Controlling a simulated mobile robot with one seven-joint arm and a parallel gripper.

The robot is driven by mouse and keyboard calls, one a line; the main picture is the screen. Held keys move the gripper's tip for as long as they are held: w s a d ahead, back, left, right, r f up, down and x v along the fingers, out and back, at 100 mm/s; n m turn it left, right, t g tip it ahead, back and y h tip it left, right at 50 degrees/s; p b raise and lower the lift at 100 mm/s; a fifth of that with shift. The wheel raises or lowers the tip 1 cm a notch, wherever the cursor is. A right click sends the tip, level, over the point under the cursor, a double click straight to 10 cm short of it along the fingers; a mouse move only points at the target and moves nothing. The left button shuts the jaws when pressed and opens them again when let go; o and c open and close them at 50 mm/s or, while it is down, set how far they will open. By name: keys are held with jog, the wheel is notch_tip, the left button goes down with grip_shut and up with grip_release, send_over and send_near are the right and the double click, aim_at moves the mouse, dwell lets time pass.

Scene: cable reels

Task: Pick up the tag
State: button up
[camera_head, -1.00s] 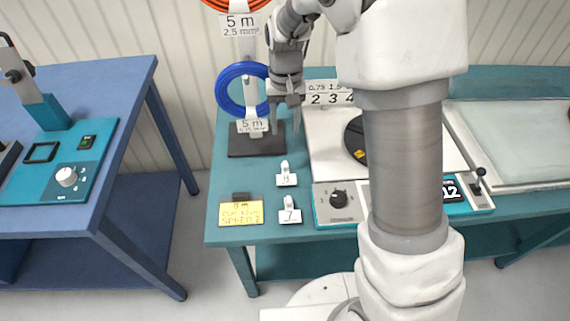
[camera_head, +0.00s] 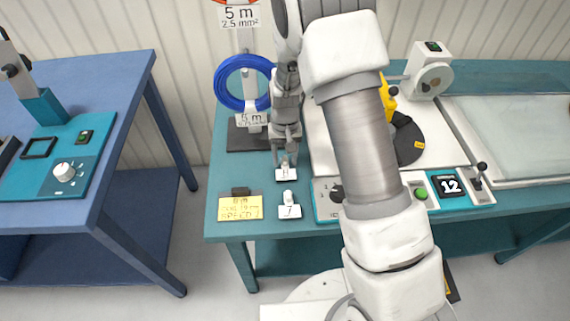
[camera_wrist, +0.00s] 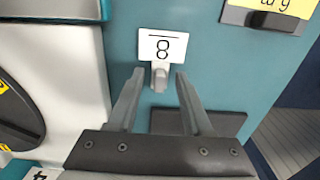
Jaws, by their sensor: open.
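A white tag (camera_head: 286,175) with a pale grip post lies on the teal bench, just in front of the reel stand. In the wrist view the tag (camera_wrist: 162,46) shows a figure 8, and its grey post (camera_wrist: 160,76) stands between my fingertips. My gripper (camera_head: 286,157) is open and points down over this tag, one finger on each side of the post. I cannot tell whether either finger touches it. A second, similar tag (camera_head: 289,210) lies nearer the bench's front edge, apart from the gripper.
A yellow note (camera_head: 240,208) in a dark holder stands left of the tags. The reel stand with a blue cable coil (camera_head: 229,88) is behind. A blue table (camera_head: 110,125) stands left across a gap.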

aim_at(288, 163)
jog(key=shift+f, duration=0.55)
grip_shut()
jog(key=shift+r, duration=0.1)
jog(key=shift+r, duration=0.45)
jog(key=r, duration=0.3)
jog(key=shift+w+d+r, duration=0.15)
jog(key=shift+d+r, duration=0.2)
jog(key=shift+d, duration=0.05)
jog(key=w+d+r, duration=0.2)
jog(key=d+r, duration=0.4)
jog(key=d, duration=0.4)
jog(key=shift+d+r, duration=0.15)
jog(key=shift+d, duration=0.15)
